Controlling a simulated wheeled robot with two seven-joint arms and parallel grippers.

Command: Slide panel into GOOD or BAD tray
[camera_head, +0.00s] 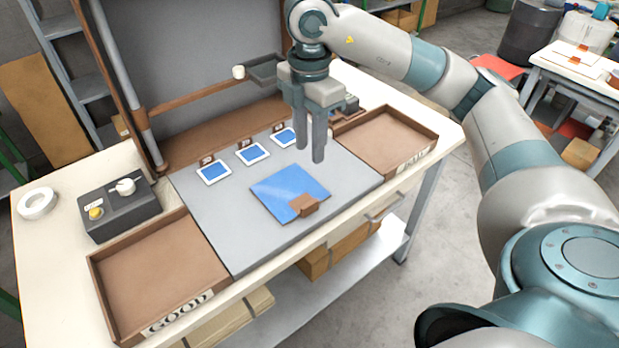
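A blue panel (285,189) lies flat on the grey work mat (218,222), with a small brown block-like tab (303,205) at its front edge. The GOOD tray (197,232) is an empty brown tray at the front left. The BAD tray (432,137) is an empty brown tray at the right; its label is only partly legible. My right gripper (311,152) points down above the mat, behind and right of the panel. Its two fingers show a narrow gap with nothing between them. My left gripper is out of view.
A black control box (118,206) and a white tape roll (38,204) are at the left. A backboard with a brown rail (196,97) rises behind.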

